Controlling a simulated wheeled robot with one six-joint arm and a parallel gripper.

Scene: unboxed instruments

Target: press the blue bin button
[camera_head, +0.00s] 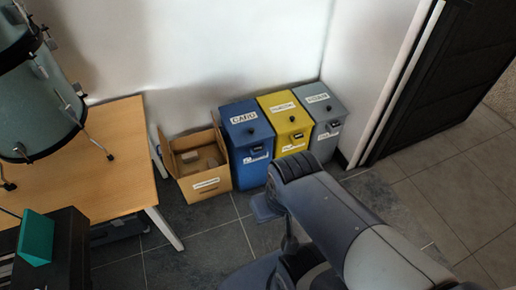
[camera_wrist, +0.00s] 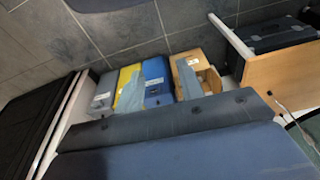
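The blue bin (camera_head: 252,170) stands against the wall, between the yellow bin (camera_head: 291,122) and an open cardboard box (camera_head: 205,184). Its sloped lid has a white label and a small dark knob (camera_head: 250,130). A dark part (camera_head: 257,149) sits at the lid's front edge; I cannot tell which is the button. In the wrist view the blue bin (camera_wrist: 157,80) shows between the two grey fingers of my gripper (camera_wrist: 162,69). The fingers are apart, with nothing held. My gripper is in front of the bins, apart from the blue bin; my arm hides part of it in the head view.
A grey bin (camera_head: 324,125) stands right of the yellow one, near a white door frame (camera_head: 392,85). Tiled floor (camera_head: 205,238) in front of the bins is clear.

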